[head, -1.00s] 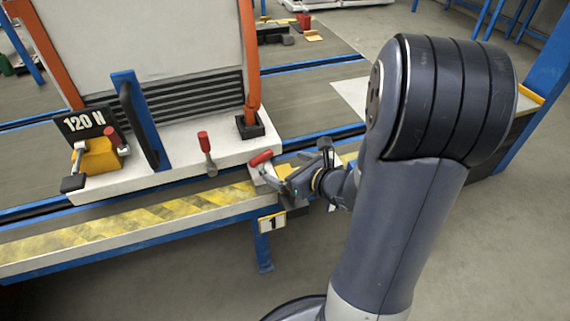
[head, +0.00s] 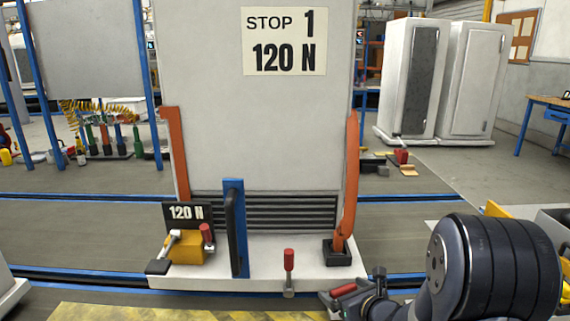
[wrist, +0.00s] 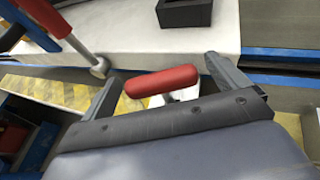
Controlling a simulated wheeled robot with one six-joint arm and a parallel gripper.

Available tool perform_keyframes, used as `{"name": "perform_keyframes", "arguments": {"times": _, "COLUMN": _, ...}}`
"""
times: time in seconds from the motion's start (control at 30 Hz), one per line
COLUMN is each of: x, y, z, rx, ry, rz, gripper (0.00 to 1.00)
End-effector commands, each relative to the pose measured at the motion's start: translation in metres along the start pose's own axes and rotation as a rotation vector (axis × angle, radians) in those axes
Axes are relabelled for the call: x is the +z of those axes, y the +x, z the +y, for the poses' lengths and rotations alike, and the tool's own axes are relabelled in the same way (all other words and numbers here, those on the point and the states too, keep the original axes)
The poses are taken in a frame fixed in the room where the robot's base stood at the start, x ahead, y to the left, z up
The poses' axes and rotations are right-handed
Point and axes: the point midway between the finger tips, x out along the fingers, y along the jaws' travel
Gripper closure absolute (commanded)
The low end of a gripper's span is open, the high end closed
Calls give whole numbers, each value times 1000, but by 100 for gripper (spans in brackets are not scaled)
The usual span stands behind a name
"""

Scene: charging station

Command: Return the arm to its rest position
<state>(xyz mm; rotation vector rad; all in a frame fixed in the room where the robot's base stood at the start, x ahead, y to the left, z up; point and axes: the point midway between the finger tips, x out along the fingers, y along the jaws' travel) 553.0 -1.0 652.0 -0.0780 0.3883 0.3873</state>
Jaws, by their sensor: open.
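My gripper (wrist: 162,68) is open in the wrist view, with its two dark fingers apart. A red-handled clamp lever (wrist: 162,81) shows between the fingers, and nothing is clearly gripped. In the head view the same red handle (head: 343,290) is just left of my gripper (head: 374,284), low in the picture. My arm (head: 490,268) fills the lower right corner. The contact between fingers and handle cannot be told.
A tall white cabinet (head: 250,120) marked STOP 1, 120 N stands on a white base (head: 255,275) close by. A second red-handled clamp (head: 289,262), a blue post (head: 236,225) and a yellow block (head: 185,248) are on it. Open floor (head: 465,185) lies at right.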

Motion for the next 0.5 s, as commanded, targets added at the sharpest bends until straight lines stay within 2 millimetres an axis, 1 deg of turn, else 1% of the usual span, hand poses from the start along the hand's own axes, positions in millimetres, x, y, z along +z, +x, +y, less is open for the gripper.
{"name": "perform_keyframes", "arguments": {"times": 0.03, "x": -7, "y": 9, "z": 1, "rx": 2, "ry": 0, "rz": 0, "gripper": 6}}
{"name": "perform_keyframes", "arguments": {"times": 0.1, "x": 10, "y": 0, "z": 0, "rx": 0, "ry": 0, "rz": -1, "gripper": 6}}
{"name": "perform_keyframes", "arguments": {"times": 0.2, "x": 20, "y": -4, "z": 0, "rx": -1, "ry": 0, "rz": -2, "gripper": 6}}
{"name": "perform_keyframes", "arguments": {"times": 0.33, "x": 27, "y": -8, "z": 0, "rx": -1, "ry": 1, "rz": -1, "gripper": 6}}
{"name": "perform_keyframes", "arguments": {"times": 0.5, "x": 31, "y": -9, "z": 0, "rx": 0, "ry": 1, "rz": 0, "gripper": 6}}
